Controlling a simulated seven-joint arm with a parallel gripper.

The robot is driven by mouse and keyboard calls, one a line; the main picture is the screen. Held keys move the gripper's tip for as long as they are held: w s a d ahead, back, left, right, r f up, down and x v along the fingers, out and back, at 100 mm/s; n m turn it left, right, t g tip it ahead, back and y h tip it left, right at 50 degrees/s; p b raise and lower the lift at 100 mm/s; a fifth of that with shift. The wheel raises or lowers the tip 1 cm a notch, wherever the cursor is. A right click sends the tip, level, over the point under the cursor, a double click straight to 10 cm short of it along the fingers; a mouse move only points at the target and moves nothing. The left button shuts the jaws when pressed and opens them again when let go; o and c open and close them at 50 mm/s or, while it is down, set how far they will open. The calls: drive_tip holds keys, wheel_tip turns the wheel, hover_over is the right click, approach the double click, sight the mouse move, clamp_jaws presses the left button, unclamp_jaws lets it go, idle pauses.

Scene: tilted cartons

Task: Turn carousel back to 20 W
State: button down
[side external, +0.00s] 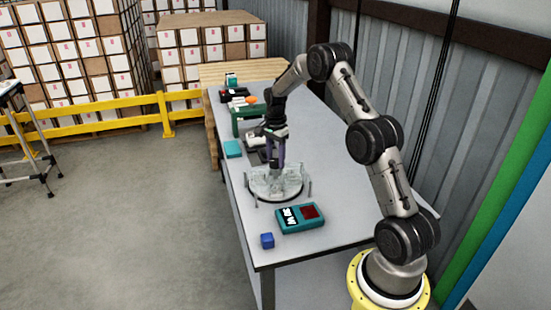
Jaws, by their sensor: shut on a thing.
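The carousel (262,196) is a round, pale, partly clear turntable with a dark rim and several small upright posts, standing on the grey table. My gripper (275,166) points straight down over the carousel's far side. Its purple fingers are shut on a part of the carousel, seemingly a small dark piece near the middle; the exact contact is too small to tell. A teal box (300,218) with a dark red window and a black-and-white label sits just in front of the carousel. The label is too small to read surely.
The grey table (340,205) is bare right of the carousel. A yellow rail (80,125) runs beyond the table.

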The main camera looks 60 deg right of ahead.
drive_tip(key=shift+r+m, duration=0.1)
drive_tip(key=shift+m, duration=7.8)
drive_tip(key=shift+d+m, duration=0.1)
drive_tip(key=shift+m, duration=2.3)
drive_tip(key=shift+c, duration=1.4)
unclamp_jaws()
wheel_tip(320, 180, up, 14)
